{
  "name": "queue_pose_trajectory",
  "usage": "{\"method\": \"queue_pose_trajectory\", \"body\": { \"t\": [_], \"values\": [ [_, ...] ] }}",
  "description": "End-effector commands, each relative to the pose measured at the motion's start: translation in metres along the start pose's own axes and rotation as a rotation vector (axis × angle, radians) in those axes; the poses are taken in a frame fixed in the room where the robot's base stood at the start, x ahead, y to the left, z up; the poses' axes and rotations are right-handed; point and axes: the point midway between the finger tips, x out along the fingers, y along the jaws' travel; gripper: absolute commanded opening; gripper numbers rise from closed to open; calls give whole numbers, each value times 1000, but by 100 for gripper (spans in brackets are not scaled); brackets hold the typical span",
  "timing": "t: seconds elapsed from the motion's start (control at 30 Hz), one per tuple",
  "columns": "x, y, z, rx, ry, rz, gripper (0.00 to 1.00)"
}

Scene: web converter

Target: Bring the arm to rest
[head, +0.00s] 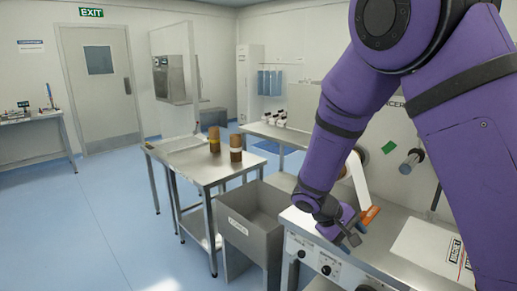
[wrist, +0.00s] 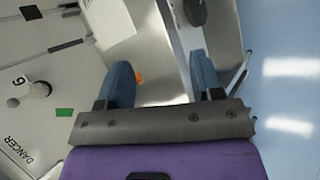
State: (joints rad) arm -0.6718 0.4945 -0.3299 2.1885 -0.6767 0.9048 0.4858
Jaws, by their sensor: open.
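My purple arm (head: 335,125) reaches down from the upper right of the head view, bent at the elbow. My gripper (head: 346,234) hangs at its end, over the front left part of the machine bench (head: 385,255). In the wrist view my gripper (wrist: 163,76) has its two blue-grey fingers spread apart. No object shows held between them. An orange piece (head: 370,215) is beside the gripper in the head view; whether they touch I cannot tell. An orange spot also shows by the left finger in the wrist view (wrist: 138,78).
A grey bin (head: 236,236) stands left of the bench. A steel table (head: 190,165) beyond it bears two brown cylinders (head: 214,140) (head: 236,155). A white web strip (head: 356,178) and a roller (head: 411,160) are near my arm. Blue floor (head: 75,235) is clear at left.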

Motion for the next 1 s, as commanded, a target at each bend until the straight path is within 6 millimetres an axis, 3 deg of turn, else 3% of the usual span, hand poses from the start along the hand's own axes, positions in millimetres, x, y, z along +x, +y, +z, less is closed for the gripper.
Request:
{"method": "queue_pose_trajectory", "body": {
  "t": [0.1, 0.5, 1.0],
  "values": [
    [-16, 22, 23, 59, 23, -95, 60],
    [-62, 78, 106, 226, 137, -357, 60],
    [-110, 111, 221, 417, 367, -565, 60]
  ]
}}
